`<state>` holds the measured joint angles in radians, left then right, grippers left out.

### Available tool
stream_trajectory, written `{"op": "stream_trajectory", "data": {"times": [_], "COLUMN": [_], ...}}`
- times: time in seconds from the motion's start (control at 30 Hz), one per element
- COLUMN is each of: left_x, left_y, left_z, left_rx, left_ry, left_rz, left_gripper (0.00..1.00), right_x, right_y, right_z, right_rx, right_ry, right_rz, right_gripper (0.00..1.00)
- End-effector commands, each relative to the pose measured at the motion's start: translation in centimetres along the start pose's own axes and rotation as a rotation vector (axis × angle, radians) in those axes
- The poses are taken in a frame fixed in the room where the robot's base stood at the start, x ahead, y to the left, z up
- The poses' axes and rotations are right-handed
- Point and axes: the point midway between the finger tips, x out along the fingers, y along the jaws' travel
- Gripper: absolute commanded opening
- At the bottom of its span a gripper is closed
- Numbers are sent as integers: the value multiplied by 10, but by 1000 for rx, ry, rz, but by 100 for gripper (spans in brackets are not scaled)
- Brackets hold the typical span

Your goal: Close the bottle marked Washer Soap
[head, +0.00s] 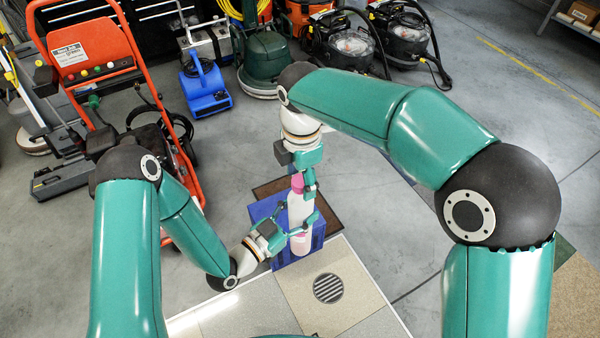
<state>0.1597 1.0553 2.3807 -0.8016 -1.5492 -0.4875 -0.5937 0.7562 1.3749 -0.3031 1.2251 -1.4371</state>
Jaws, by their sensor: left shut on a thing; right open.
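A white bottle (298,212) with pink parts stands roughly upright at the middle of the head view, over the blue crate (261,212). Its marking is too small to read. My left gripper (302,222) comes in from the lower left and is shut around the bottle's body. My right gripper (304,183) points down from above and is open, its fingers beside the pink top (296,183) of the bottle. I cannot tell whether this pink top is a cap, or whether it is seated on the neck. My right gripper hides part of the bottle's upper end.
A pale tiled platform with a round drain grate (328,288) lies in front. A brown mat (270,187) lies behind the crate. An orange pressure washer (90,60), a blue blower (205,90) and several vacuum machines stand at the back. The grey floor at the right is clear.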

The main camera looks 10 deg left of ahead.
Motion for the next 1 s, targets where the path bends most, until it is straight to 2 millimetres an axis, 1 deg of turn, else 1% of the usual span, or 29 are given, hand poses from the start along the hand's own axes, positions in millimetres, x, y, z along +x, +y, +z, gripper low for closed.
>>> {"op": "stream_trajectory", "data": {"times": [0.07,0.1,0.47,0.67,0.77,0.87,0.97,1.0], "left_x": [0,0,0,0,0,0,0,0], "left_y": [0,0,0,0,0,0,0,0], "left_z": [-1,-1,0,-1,-1,-1,-1,-1], "left_rx": [1,1,1,1,1,1,1,1], "left_ry": [2,2,2,2,2,2,2,2], "left_rz": [0,0,0,0,0,0,0,0], "left_gripper": [0,0,0,0,0,0,0,0], "right_x": [0,0,-1,-1,-1,0,0,0], "right_y": [0,0,0,0,0,0,0,0], "right_z": [0,0,0,0,0,0,0,0], "right_rx": [0,0,0,1,41,162,361,452], "right_ry": [0,0,0,0,0,-1,-1,-1], "right_rz": [0,0,0,0,0,1,1,2], "right_gripper": [62,61,1,0,0,0,0,0]}}
